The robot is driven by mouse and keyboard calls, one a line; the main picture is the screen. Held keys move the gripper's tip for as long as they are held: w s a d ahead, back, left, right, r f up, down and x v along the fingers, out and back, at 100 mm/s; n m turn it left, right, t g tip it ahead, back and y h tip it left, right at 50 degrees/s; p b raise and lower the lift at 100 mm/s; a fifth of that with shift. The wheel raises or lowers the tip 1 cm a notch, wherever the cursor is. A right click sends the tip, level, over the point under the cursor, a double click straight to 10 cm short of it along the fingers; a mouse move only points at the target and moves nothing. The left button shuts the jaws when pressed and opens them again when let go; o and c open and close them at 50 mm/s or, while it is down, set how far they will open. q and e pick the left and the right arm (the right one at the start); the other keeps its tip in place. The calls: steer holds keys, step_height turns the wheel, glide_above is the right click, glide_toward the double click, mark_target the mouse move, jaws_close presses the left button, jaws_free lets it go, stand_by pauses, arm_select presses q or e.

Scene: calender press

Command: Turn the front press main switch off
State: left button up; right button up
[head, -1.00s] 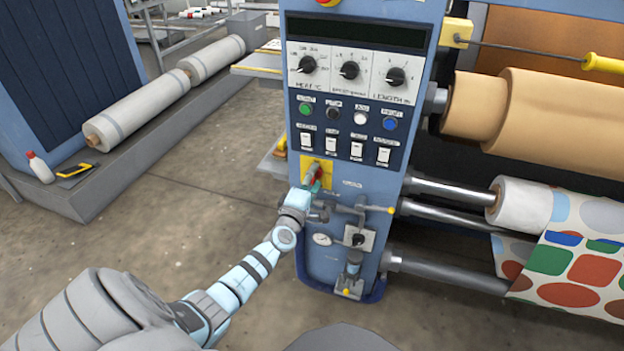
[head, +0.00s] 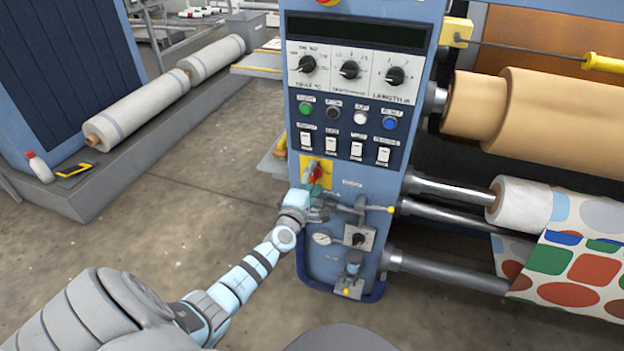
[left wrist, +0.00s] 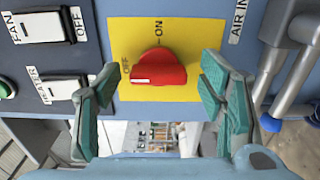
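The front press main switch (head: 317,172) is a red knob on a yellow plate (head: 306,163), low on the blue control panel. In the left wrist view the red knob (left wrist: 158,68) lies lengthwise across the picture. Its white mark is at the left end, beside the OFF label; the ON label is above the knob. My left gripper (head: 314,186) is in front of the plate. In the left wrist view its teal fingers (left wrist: 158,95) are spread wide, one on each side of the knob, with clear gaps. My right gripper is not in view.
Grey pipes and a valve (head: 357,208) sit right of and below my left gripper. Dials, buttons and white rocker switches (head: 331,144) are above the plate. Rolls of patterned material (head: 530,205) are at the right. Open floor lies to the left.

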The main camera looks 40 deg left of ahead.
arm_select(q)
steer(key=shift+s+d, duration=0.1)
steer(key=shift+s, duration=0.25)
steer(key=v, duration=1.1)
steer(key=shift+s+d, duration=0.1)
steer(key=shift+d, duration=0.05)
